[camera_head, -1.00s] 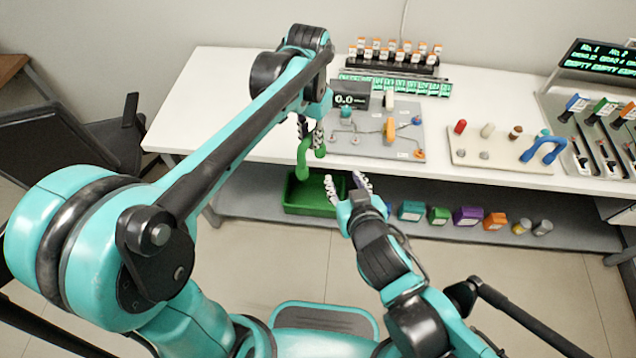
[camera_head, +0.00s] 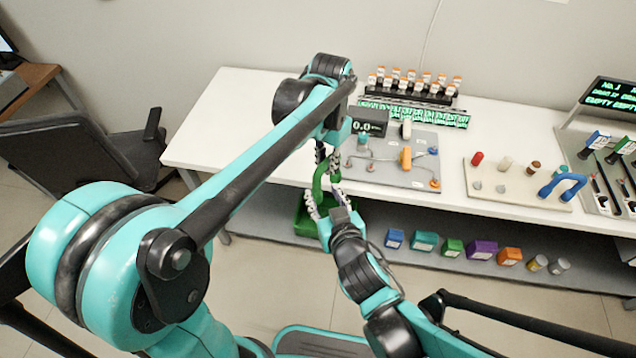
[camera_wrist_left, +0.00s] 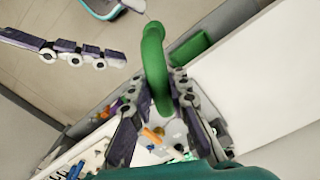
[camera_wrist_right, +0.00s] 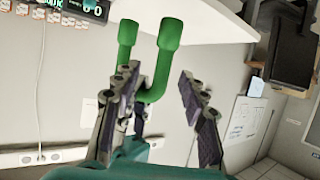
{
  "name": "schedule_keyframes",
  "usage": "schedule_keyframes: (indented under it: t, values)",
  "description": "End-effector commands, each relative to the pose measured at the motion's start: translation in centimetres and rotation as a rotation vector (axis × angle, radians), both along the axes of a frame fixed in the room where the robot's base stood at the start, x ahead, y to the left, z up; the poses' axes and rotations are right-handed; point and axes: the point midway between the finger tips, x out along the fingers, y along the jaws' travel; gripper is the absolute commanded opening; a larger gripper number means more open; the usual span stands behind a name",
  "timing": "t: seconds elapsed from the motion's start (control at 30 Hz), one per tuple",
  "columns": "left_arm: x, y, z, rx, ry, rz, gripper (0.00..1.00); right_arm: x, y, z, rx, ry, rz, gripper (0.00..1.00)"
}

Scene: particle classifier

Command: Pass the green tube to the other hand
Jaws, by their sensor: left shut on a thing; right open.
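The green tube (camera_head: 318,184) is a bent U-shaped tube, held in the air in front of the table edge. My left gripper (camera_head: 327,162) is above it, shut on its upper part. In the left wrist view the tube (camera_wrist_left: 155,62) curves up from between the left fingers (camera_wrist_left: 158,100). My right gripper (camera_head: 327,204) is just below, open, with its fingers around the lower bend. In the right wrist view the tube (camera_wrist_right: 158,75) stands between the spread right fingers (camera_wrist_right: 163,85), nearer the left one; I cannot tell if they touch it.
A green bin (camera_head: 306,222) sits on the lower shelf beneath the grippers. The white table (camera_head: 235,115) holds a grey board (camera_head: 395,172) with a small display, a tube board (camera_head: 515,188) and a bottle rack (camera_head: 405,92). Several coloured boxes (camera_head: 482,249) line the shelf. A black chair stands left.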

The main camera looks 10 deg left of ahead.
Motion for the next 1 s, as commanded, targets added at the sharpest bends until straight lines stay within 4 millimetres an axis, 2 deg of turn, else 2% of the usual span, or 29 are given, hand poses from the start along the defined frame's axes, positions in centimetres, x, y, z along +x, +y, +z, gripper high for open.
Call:
schedule_keyframes:
  t: [0.1,0.4,0.83,0.87,1.0]
  values:
    - [0.0,0.0,0.0,0.000,0.000,0.000,0.00,1.4,0.7,-0.6,0.001,0.000,0.000,0.43]
    - [0.0,0.0,0.0,0.000,0.000,0.000,0.00,4.2,2.1,-1.9,0.001,0.000,0.000,0.43]
    - [0.0,0.0,0.0,0.000,0.000,0.000,0.00,4.8,2.4,-2.2,0.000,0.000,0.001,0.43]
    - [0.0,0.0,0.0,0.000,0.000,0.000,0.00,4.8,2.4,-2.2,0.000,0.000,0.001,0.40]
    - [0.0,0.0,0.0,0.000,0.000,0.000,0.00,4.9,2.4,-2.2,0.000,0.000,0.001,0.03]
